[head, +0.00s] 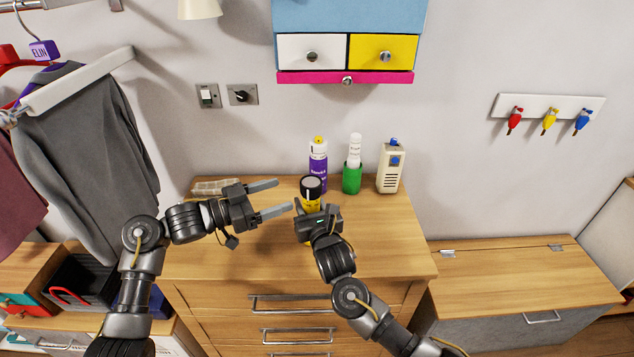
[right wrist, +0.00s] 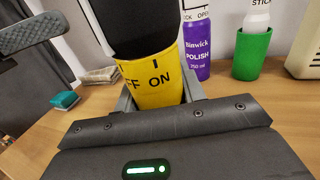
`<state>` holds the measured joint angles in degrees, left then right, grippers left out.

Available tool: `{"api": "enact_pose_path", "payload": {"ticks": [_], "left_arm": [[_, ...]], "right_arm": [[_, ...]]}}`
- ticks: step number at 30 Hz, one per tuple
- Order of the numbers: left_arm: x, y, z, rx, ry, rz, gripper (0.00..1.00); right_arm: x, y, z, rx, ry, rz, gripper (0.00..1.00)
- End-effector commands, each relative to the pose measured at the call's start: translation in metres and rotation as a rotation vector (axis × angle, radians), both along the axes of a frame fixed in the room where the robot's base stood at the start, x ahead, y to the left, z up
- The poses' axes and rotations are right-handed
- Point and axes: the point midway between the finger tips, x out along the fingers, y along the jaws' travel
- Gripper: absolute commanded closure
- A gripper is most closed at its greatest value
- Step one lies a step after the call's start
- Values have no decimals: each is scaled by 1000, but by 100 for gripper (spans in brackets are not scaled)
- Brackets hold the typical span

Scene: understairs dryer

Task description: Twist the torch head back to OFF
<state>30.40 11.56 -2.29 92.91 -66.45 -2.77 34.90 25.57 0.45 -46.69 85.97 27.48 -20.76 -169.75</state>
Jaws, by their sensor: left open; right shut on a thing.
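The torch has a black head (head: 311,185) and a yellow body (head: 310,203), and stands upright above the wooden cabinet top. In the right wrist view its yellow body (right wrist: 152,80) shows ON facing the camera and part of OFF to the left, below the black head (right wrist: 135,28). A dark tick is above ON; no pointer mark on the head is clear there. My right gripper (head: 316,212) is shut on the yellow body, a finger on each side. My left gripper (head: 284,196) is open and empty, its fingertips just left of the torch.
Behind the torch stand a purple polish can (head: 318,165), a green cup (head: 352,180) holding a white stick, and a beige box-shaped device (head: 390,168). A pale flat item (head: 213,187) lies behind my left arm. The cabinet top (head: 390,245) is clear at right.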

Motion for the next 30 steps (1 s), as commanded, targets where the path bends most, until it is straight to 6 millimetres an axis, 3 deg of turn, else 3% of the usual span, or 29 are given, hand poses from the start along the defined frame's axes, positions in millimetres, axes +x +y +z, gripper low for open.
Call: {"api": "enact_pose_path", "payload": {"ticks": [15, 21, 30], "left_arm": [[39, -85, 1, -3, 2, -2, 28], [46, -99, 0, 0, 1, -2, 28], [47, -101, 0, 0, 0, -2, 28]], "right_arm": [[0, 0, 0, 0, 1, 0, 90], [0, 0, 0, 0, 1, 0, 90], [0, 0, 0, 0, 1, 0, 90]]}}
